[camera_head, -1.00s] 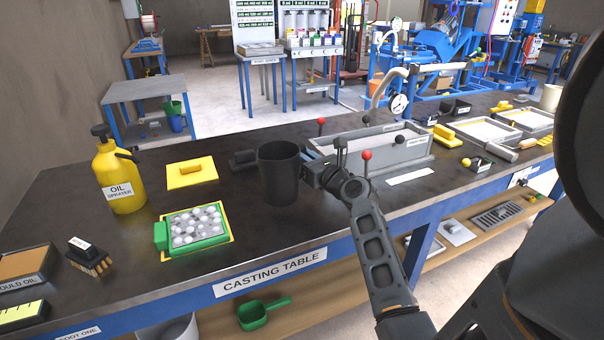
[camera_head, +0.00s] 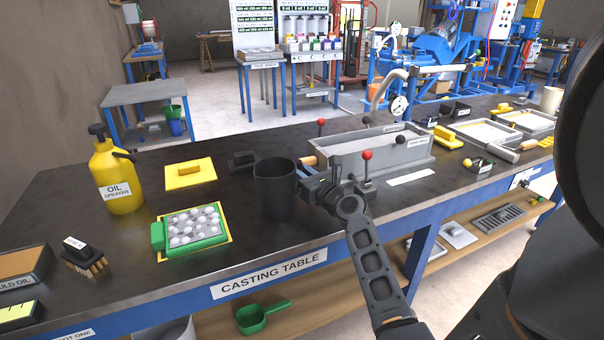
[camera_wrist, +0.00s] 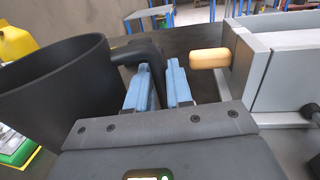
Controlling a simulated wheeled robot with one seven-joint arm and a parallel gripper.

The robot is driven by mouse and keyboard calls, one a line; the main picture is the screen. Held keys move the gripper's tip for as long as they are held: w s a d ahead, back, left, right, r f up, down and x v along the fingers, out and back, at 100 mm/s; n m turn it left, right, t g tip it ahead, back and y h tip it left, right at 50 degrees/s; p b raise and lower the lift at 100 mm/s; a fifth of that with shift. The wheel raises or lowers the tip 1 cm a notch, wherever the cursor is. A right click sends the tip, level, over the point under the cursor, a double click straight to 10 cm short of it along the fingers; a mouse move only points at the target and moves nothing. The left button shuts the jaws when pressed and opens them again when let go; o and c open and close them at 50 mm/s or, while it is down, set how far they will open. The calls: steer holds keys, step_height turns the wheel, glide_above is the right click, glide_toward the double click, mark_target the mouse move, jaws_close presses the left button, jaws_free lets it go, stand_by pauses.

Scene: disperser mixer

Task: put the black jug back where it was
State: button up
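The black jug (camera_head: 277,195) is upright at the middle of the casting table (camera_head: 330,235), near its front edge. I cannot tell whether its base touches the tabletop. Its handle is on the right, towards my gripper (camera_head: 306,178). In the wrist view the jug (camera_wrist: 50,95) fills the left side, and the blue fingers of my gripper (camera_wrist: 162,85) stand on both sides of its dark handle, shut on it. The lower part of the handle is hidden by the fingers.
A grey mould box (camera_head: 370,150) with a wooden-handled part is close on the right. A green tray of white balls (camera_head: 190,228), a yellow float (camera_head: 190,172) and an oil sprayer (camera_head: 118,180) are on the left. A small black block (camera_head: 242,158) is behind the jug.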

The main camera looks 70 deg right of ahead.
steer(key=o, duration=0.3)
steer(key=shift+o, duration=0.2)
steer(key=shift+r, duration=0.25)
steer(key=v, duration=1.2)
steer(key=s+a+f+n+y, duration=0.1)
steer(key=a+f+n+y, duration=0.15)
steer(key=a+n, duration=0.75)
steer(key=a+f+n+y, duration=0.2)
steer(key=a+f+n, duration=0.1)
steer(key=a+n, duration=0.65)
steer(key=s+a+r+n+y, duration=0.2)
steer(key=s+a+n, duration=0.1)
steer(key=a+n, duration=0.4)
steer(key=s+a+r+n+y, duration=0.2)
steer(key=s+a+n, duration=0.1)
steer(key=a+n, duration=0.4)
steer(key=s+a+r+n+t+y, duration=0.1)
steer(key=s+a+r+n+y, duration=0.2)
steer(key=a+n, duration=0.4)
steer(key=s+n, duration=0.1)
steer(key=n, duration=0.2)
steer(key=shift+n, duration=0.35)
